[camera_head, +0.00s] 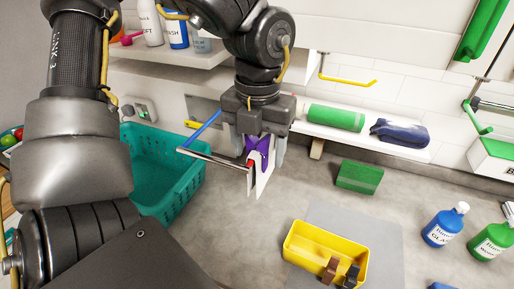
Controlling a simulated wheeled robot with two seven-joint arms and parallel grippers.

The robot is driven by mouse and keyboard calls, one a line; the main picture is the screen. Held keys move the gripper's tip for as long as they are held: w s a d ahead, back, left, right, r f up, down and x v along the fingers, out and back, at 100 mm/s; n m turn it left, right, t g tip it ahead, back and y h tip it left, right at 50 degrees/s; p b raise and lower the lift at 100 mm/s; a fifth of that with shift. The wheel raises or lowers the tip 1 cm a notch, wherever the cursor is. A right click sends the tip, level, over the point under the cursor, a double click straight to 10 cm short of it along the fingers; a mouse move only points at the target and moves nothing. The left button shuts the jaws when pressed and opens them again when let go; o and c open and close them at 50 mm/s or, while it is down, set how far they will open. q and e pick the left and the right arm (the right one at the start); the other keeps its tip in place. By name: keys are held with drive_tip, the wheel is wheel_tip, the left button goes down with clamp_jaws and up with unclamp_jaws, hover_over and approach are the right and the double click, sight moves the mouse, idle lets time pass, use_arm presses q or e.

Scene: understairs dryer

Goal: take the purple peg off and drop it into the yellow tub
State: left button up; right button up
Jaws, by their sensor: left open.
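The purple peg (262,146) sits at the top of a white sheet (262,182) that hangs over the end of a metal rail (212,158). My left gripper (260,155) comes down from above, and its open fingers stand on either side of the peg. Whether a finger touches the peg I cannot tell; the gripper hides part of it. The yellow tub (296,240) stands on a grey mat to the lower right, with a brown peg (330,270) and a black peg (351,275) at its front edge. My right gripper is out of view.
A teal basket (195,185) stands left of the rail. A green block (359,177) lies on the counter. Blue (440,228) and green (492,241) bottles stand at the right. A shelf (345,136) holds a green roll and a dark cloth. Counter between rail and tub is clear.

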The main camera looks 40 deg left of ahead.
use_arm(q)
drive_tip(key=shift+d, duration=0.15)
drive_tip(key=shift+c, duration=0.5)
drive_tip(key=c, duration=0.7)
drive_tip(key=shift+c, duration=1.3)
drive_tip(key=shift+r, duration=0.55)
wheel_tip(320, 180, up, 8)
drive_tip(key=shift+f, duration=0.1)
wheel_tip(320, 180, up, 9)
drive_tip(key=p, duration=0.3)
